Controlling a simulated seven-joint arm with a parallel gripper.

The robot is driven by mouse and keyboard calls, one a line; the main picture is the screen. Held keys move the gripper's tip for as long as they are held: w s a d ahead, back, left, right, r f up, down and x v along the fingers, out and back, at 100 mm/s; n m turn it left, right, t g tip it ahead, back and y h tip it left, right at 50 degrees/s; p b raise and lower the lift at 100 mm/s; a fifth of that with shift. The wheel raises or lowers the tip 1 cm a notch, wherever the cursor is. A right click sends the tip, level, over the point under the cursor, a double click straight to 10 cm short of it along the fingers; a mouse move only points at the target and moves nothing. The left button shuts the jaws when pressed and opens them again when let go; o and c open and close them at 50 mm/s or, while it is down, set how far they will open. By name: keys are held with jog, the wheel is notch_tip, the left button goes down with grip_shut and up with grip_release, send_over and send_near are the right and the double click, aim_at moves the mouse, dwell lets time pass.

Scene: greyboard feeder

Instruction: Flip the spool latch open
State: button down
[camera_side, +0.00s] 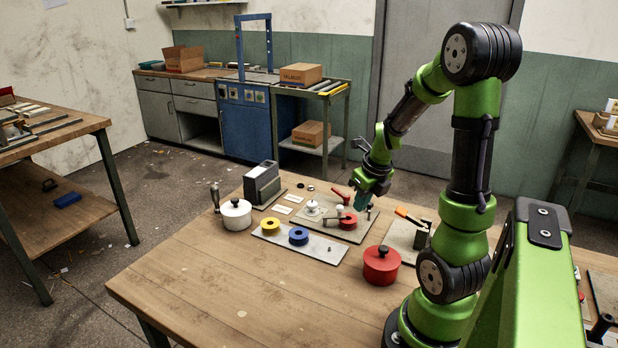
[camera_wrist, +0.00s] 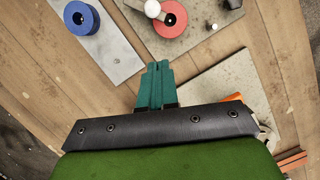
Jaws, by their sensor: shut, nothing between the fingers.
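A grey board (camera_side: 298,233) on the table carries the feeder parts. A red spool (camera_side: 347,222) sits on it, and it also shows at the top of the wrist view (camera_wrist: 178,30). A pale ball-ended piece, probably the spool latch (camera_wrist: 152,9), lies beside or over the spool's left side; its far end is cut off. I cannot tell from these views whether it is open or closed. My gripper (camera_side: 361,203) hangs above the board close to the red spool. Its teal fingers (camera_wrist: 155,68) are together and empty, apart from the spool and the ball.
A plate (camera_side: 327,250) holds a yellow spool (camera_side: 270,225) and a blue spool (camera_side: 299,236). A red lidded pot (camera_side: 381,265) stands at the front, a white pot (camera_side: 236,214) at the left. A red lever (camera_side: 341,196) rises behind the spool. The table's front left is clear.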

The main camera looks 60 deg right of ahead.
jog(key=w+f, duration=0.1)
jog(key=w+d+f, duration=0.1)
jog(key=w+f, duration=0.1)
jog(key=shift+w+d, duration=0.2)
jog(key=shift+d, duration=0.05)
jog(key=shift+w+d+f, duration=0.1)
jog(key=shift+w+d, duration=0.1)
jog(key=shift+w, duration=0.25)
